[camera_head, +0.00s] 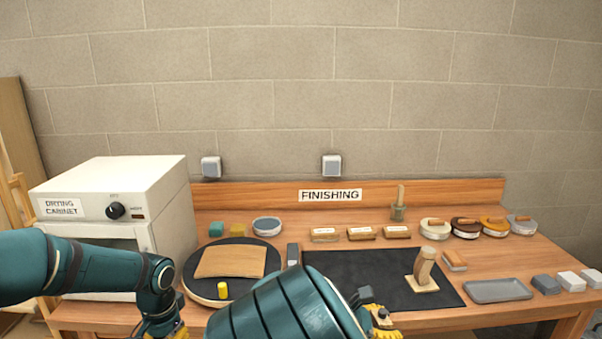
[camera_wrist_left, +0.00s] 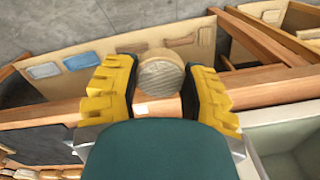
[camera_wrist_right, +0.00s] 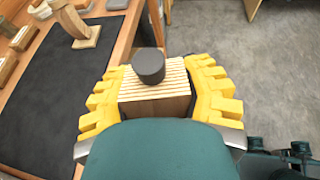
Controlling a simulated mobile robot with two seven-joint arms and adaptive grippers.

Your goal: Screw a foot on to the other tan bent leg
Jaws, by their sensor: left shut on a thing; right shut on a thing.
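My right gripper (camera_wrist_right: 155,95) is shut on a tan laminated wooden piece (camera_wrist_right: 155,108), its striped end facing the camera. It looks like the end of a bent leg, but most of it is hidden. A dark grey round foot (camera_wrist_right: 149,66) sits against that end; I cannot tell whether it is screwed in. My left gripper (camera_wrist_left: 160,85) is shut on a round tan piece (camera_wrist_left: 160,75) with a textured face. In the head view both my left gripper (camera_head: 178,332) and right gripper (camera_head: 380,322) are low at the front edge, their held things mostly hidden.
A black mat (camera_head: 330,265) holds a small bent wooden piece on a square base (camera_head: 423,275). A drying cabinet (camera_head: 115,180) stands left; tins and a grey tray (camera_head: 498,291) are right.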

